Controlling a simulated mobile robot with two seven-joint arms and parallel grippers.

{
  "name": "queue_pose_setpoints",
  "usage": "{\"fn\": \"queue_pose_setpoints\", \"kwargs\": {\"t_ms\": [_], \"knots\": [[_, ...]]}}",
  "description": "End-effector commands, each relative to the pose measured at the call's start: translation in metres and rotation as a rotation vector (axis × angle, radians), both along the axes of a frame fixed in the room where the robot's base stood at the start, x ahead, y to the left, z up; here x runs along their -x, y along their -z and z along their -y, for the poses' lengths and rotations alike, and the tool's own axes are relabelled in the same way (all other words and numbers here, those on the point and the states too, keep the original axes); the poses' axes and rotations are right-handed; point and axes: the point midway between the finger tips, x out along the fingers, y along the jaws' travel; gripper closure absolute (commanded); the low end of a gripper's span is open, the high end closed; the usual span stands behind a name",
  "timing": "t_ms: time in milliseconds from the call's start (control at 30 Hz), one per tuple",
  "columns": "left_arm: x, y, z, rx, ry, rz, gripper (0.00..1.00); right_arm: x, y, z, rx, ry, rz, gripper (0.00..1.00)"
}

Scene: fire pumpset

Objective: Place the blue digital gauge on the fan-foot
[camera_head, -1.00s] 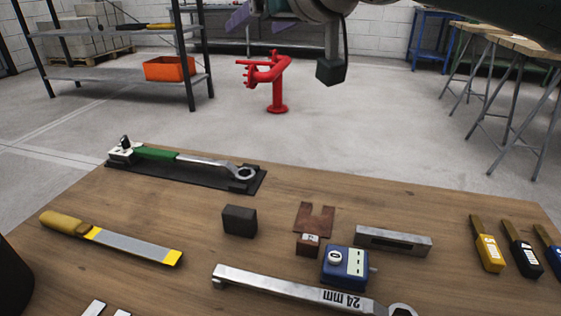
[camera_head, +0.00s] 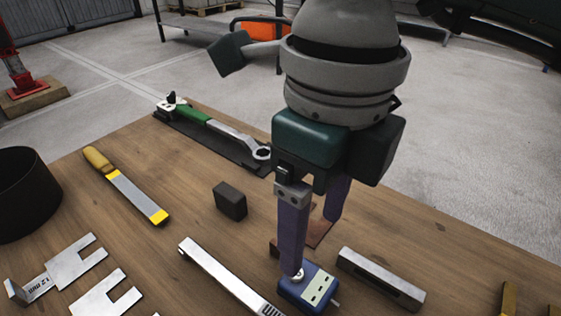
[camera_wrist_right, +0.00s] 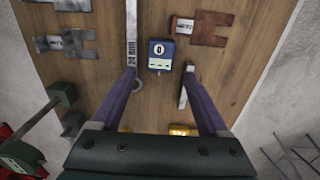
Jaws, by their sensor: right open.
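The blue digital gauge (camera_head: 309,288) lies on the wooden table near the bottom of the head view, with its pale panel facing up. My right gripper (camera_head: 312,244) is open above the table, one finger overlapping the gauge's upper left edge. In the right wrist view, the gauge (camera_wrist_right: 160,56) appears centred between the open fingertips (camera_wrist_right: 159,72) and just beyond them. Contact cannot be told. I cannot identify the fan-foot in these frames. My left gripper is not in view.
A steel bar (camera_head: 382,279) lies right of the gauge, and a 24 mm wrench (camera_head: 222,274) lies left. A dark block (camera_head: 230,202), a yellow-handled file (camera_head: 130,190) and slotted shims (camera_head: 78,263) lie further left. A brown slotted plate (camera_head: 319,234) is partly hidden behind the gripper.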

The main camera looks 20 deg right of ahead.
Motion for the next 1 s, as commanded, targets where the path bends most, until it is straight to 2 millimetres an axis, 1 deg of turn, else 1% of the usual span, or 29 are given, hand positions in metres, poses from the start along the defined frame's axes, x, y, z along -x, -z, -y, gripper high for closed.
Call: {"fn": "queue_pose_setpoints", "kwargs": {"t_ms": [67,167,300,467,533,733,833,1000], "knots": [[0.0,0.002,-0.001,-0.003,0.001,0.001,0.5,-0.001,0.005,0.005,0.026,-0.003,0.005,0.22],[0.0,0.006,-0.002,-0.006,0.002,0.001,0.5,0.0,0.018,0.005,0.031,-0.002,0.005,0.22],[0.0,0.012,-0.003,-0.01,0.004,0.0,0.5,0.0,0.041,0.005,0.028,-0.001,0.004,0.22],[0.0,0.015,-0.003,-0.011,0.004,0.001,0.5,0.001,0.054,0.005,0.026,-0.002,0.005,0.22],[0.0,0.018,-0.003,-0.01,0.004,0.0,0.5,0.002,0.062,0.004,0.026,-0.002,0.004,0.22],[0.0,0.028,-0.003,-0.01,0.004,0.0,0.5,0.004,0.095,0.004,0.026,0.0,0.004,0.22],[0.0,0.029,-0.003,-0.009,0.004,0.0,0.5,0.004,0.1,0.004,0.026,-0.001,0.006,0.22],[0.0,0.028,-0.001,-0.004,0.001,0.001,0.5,0.004,0.099,0.004,0.025,-0.001,0.007,0.22]]}}
